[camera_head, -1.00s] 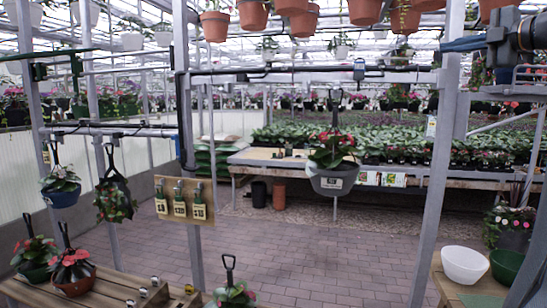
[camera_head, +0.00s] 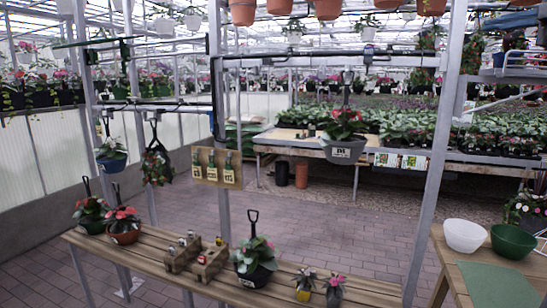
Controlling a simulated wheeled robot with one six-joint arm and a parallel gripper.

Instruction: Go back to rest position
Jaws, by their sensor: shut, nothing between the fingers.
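My gripper is not in view, and I cannot make out its fingers anywhere. A grey hanging basket (camera_head: 343,151) with red flowers hangs from the rail (camera_head: 330,55) in the middle. On the wooden bench (camera_head: 150,248) in front stand a green pot (camera_head: 93,226), a brown pot (camera_head: 125,235) and a black pot (camera_head: 254,277), each with a plant and an upright hook.
Wooden crates (camera_head: 183,258) with small items and two small plants (camera_head: 305,288) share the bench. A white bowl (camera_head: 464,235) and a green bowl (camera_head: 512,241) stand on a table at the right. Metal posts (camera_head: 437,150) frame the scene. The paved floor (camera_head: 320,220) is clear.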

